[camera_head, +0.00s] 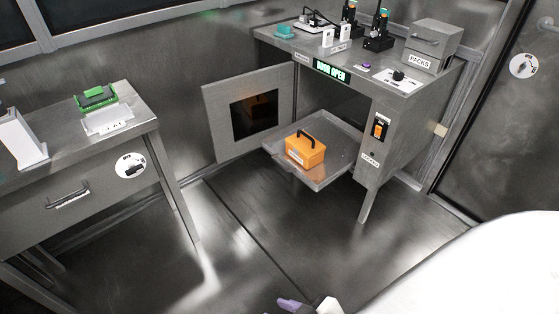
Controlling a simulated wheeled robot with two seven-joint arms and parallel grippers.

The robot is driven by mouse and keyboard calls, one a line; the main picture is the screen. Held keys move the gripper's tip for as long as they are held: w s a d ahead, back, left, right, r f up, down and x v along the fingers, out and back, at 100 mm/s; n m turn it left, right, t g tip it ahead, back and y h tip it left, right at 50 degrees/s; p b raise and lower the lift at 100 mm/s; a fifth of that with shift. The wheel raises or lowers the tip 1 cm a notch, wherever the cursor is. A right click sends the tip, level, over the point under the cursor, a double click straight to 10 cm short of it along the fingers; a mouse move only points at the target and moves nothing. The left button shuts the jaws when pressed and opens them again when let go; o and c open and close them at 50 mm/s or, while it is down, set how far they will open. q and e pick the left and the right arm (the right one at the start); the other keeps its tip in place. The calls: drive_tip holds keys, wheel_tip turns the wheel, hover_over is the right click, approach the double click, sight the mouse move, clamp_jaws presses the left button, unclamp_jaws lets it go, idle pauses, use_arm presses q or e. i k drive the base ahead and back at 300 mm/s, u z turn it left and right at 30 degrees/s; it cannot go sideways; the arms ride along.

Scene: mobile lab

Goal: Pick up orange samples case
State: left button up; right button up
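The orange samples case (305,151) has a dark handle on top and a small label on its front. It stands upright on a grey pulled-out tray (331,176) below the workbench, beside the open door (215,120). At the bottom edge, a small purple and white part that seems to be my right gripper (305,305) shows, mostly cut off. It is well apart from the case, and I cannot tell whether it is open. My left gripper is not in view.
The workbench (300,45) carries a lit green sign (331,71), black devices and a grey packs box (432,45). A side table (60,165) with a green-topped item (96,97) stands at left. The floor (270,235) before the tray is clear.

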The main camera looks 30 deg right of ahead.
sight(304, 149)
drive_tip(key=z, duration=1)
drive_tip(key=i, duration=2.05)
drive_tip(key=z, duration=0.05)
